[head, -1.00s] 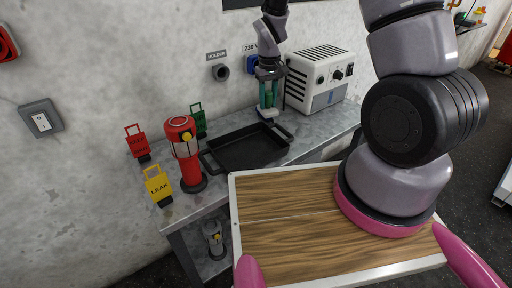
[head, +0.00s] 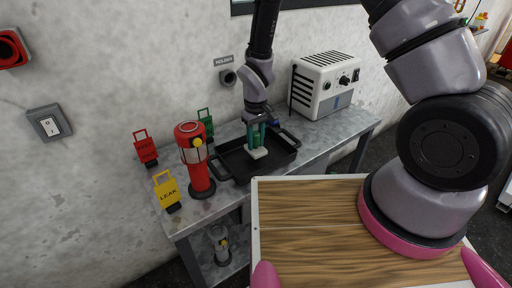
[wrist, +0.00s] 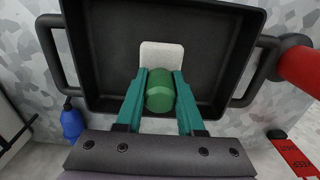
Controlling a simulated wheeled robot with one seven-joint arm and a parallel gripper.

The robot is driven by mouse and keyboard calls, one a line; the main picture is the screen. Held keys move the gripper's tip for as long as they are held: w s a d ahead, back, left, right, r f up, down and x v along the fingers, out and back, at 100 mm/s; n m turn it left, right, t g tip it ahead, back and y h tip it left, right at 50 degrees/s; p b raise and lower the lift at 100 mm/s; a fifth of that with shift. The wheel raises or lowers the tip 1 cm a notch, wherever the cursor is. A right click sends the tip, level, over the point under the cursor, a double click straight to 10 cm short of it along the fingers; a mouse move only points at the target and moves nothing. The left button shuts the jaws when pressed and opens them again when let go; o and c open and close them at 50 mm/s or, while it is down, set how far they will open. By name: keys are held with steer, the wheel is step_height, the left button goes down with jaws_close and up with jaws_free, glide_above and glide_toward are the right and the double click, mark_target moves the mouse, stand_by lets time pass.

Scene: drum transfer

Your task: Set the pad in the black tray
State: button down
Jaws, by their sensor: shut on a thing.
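The pad is a pale, rounded block (head: 258,153) with a green cylindrical grip (wrist: 160,92) on top. My gripper (head: 257,136) points down with its teal fingers shut on either side of that grip. The black tray (head: 232,161) has low walls and two side handles and sits on the grey bench. The pad is over the tray floor, within the walls in the head view. In the wrist view the pad's pale base (wrist: 161,56) shows against the tray floor (wrist: 105,50). I cannot tell whether the base touches the floor.
A red lantern (head: 194,160) stands close to the tray's left handle. Yellow (head: 167,190), red (head: 145,149) and green (head: 205,124) tags stand around it. A white unit (head: 325,84) is at the back right. A blue item (wrist: 72,123) is beside the tray.

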steer(key=shift+f, duration=1.3)
steer(key=shift+f, duration=0.15)
steer(key=c, duration=0.5)
jaws_free()
step_height(320, 180, up, 12)
steer(key=shift+r, duration=0.2)
